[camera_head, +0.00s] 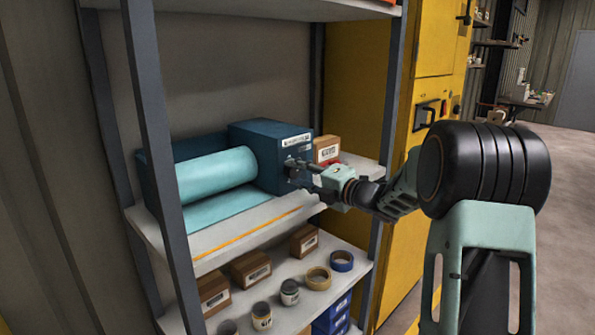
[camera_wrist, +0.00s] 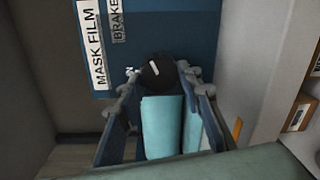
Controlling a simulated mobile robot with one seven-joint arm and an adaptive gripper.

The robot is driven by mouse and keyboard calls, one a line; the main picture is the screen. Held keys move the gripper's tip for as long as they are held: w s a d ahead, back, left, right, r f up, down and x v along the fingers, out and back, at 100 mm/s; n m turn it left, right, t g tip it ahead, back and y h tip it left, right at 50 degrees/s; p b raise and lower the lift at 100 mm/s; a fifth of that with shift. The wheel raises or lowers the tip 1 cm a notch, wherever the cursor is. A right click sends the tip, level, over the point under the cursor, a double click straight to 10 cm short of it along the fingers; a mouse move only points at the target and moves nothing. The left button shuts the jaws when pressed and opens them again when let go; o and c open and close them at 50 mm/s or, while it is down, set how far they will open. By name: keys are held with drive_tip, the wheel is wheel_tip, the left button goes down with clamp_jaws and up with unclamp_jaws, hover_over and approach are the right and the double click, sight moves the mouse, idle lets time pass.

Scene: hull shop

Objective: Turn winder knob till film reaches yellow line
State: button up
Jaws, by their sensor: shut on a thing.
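The dark blue film winder (camera_head: 268,150) sits on the upper shelf. Its pale teal film roll (camera_head: 215,174) is at the left, and a flat film sheet (camera_head: 228,207) comes out below it. The sheet's front edge lies behind the yellow line (camera_head: 245,235), with a strip of bare shelf between them. My gripper (camera_head: 298,170) is at the winder's right front. In the wrist view its fingers are shut on the black winder knob (camera_wrist: 158,72), which has a white mark pointing up and slightly left. In the head view my gripper hides the knob.
Labels reading MASK FILM (camera_wrist: 91,43) and BRAKE (camera_wrist: 119,20) show on the winder face. A cardboard box (camera_head: 327,149) stands right of the winder. A dark shelf post (camera_head: 158,130) crosses in front at left. Tape rolls (camera_head: 318,278), tins and boxes fill the lower shelf.

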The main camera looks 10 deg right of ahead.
drive_tip(key=m+p, duration=0.2)
drive_tip(key=m, duration=0.2)
drive_tip(key=shift+r+p, duration=0.2)
drive_tip(key=shift+p, duration=0.15)
drive_tip(key=m+p, duration=0.3)
drive_tip(key=m, duration=0.2)
drive_tip(key=shift+d+r+m+p, duration=0.1)
drive_tip(key=shift+m+p, duration=0.2)
drive_tip(key=shift+p, duration=0.1)
drive_tip(key=m+y+p, duration=0.1)
drive_tip(key=m+p, duration=0.2)
drive_tip(key=m, duration=0.1)
drive_tip(key=shift+w+g, duration=0.1)
drive_tip(key=shift+g, duration=0.2)
drive_tip(key=m+p, duration=0.2)
drive_tip(key=m, duration=0.2)
drive_tip(key=shift+d, duration=0.15)
drive_tip(key=shift+m, duration=0.4)
drive_tip(key=o, duration=1.2)
drive_tip(key=shift+c, duration=0.2)
